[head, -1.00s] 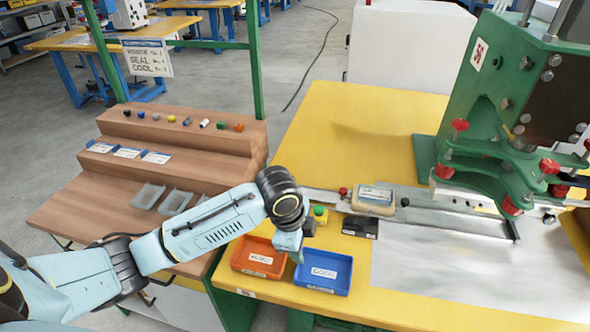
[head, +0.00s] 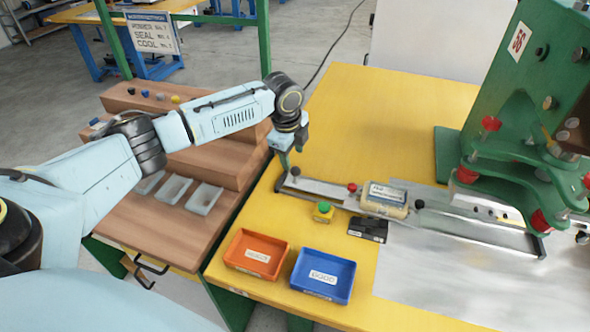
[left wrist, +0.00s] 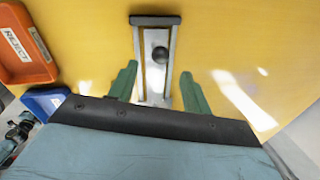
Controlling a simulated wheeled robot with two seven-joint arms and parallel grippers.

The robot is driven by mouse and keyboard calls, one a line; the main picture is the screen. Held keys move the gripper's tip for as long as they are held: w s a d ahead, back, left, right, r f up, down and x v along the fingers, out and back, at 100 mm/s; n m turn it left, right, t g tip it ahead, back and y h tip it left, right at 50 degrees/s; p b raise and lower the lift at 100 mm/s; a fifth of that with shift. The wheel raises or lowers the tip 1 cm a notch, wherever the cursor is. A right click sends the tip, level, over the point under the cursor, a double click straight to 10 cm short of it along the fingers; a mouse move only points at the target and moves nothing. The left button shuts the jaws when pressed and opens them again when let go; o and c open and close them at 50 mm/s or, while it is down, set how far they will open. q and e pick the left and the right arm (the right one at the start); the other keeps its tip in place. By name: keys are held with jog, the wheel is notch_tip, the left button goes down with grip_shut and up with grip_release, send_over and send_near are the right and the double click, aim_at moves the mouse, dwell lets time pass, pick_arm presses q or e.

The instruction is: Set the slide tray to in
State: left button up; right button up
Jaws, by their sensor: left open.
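The slide tray's metal rail (head: 325,190) runs from the table's left side toward the green press, with a dark ball knob (head: 295,171) near its left end. A beige labelled block (head: 384,201) sits on the rail, with a red knob (head: 352,187) to its left. My left gripper (head: 285,165) points down at the rail's left end, by the dark knob. In the left wrist view, the open green fingers (left wrist: 158,75) stand either side of the rail end, and the dark knob (left wrist: 160,56) lies just beyond their tips. Contact cannot be told. My right gripper is out of view.
An orange bin (head: 257,253) and a blue bin (head: 323,276) stand at the table's front left. A green button (head: 324,210) and a black box (head: 368,229) sit just in front of the rail. The green press (head: 520,110) stands at the right. The yellow table behind the rail is clear.

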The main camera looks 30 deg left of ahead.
aim_at(295, 168)
pick_arm(q)
jog(key=f, duration=0.2)
jog(key=w+f+b, duration=0.1)
jog(key=f, duration=0.1)
jog(key=shift+f, duration=0.4)
jog(key=shift+w+f, duration=0.1)
jog(key=shift+f, duration=0.55)
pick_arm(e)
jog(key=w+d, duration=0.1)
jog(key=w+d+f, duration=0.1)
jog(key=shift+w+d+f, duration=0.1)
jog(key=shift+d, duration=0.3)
pick_arm(q)
jog(key=shift+c, duration=0.3)
